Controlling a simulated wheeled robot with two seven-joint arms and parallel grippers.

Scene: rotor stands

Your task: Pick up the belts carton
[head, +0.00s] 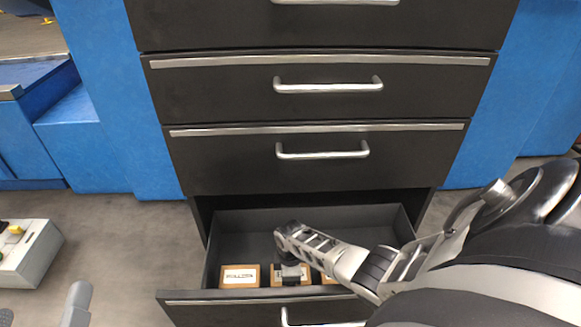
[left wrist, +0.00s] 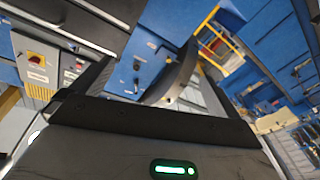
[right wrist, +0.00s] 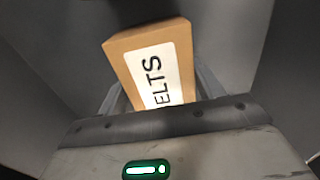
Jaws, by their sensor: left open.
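The belts carton is a small brown box with a white label reading "ELTS" in the right wrist view (right wrist: 150,62). In the head view it appears to be the middle carton (head: 278,283) in the open bottom drawer, partly covered by my right gripper (head: 291,272). My right gripper points down into the drawer at this carton. In the right wrist view its fingers (right wrist: 160,95) flank the carton's near end; whether they press on it is unclear. My left gripper (left wrist: 150,62) is open and empty, away from the drawer; a grey part of my left side shows at the head view's lower left.
The open drawer (head: 240,226) also holds a left carton (head: 240,277) and a right carton (head: 327,279), close beside the middle one. The drawer's back is empty. Closed drawers (head: 320,95) rise above. A grey box with buttons (head: 28,255) stands at lower left.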

